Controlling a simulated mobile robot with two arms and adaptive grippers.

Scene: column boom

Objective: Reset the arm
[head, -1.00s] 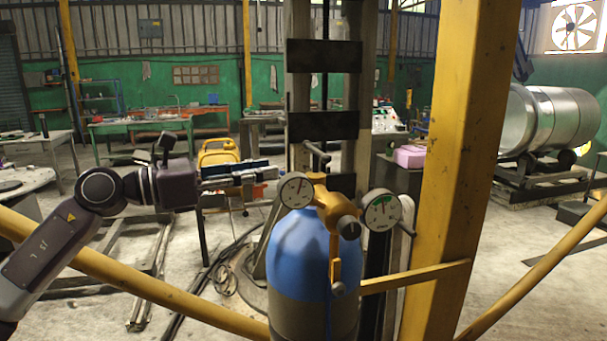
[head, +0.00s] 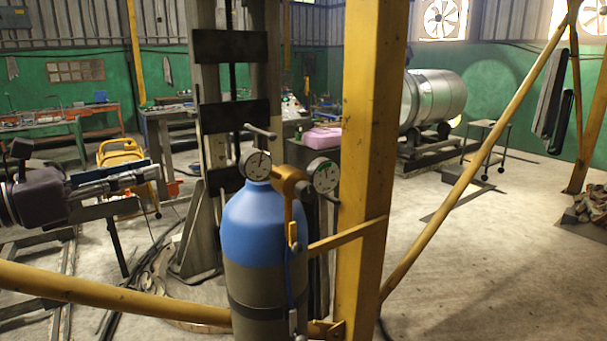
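My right gripper and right arm are not in view.
A large metal drum (head: 437,97) lies behind. The floor at right is mostly open.

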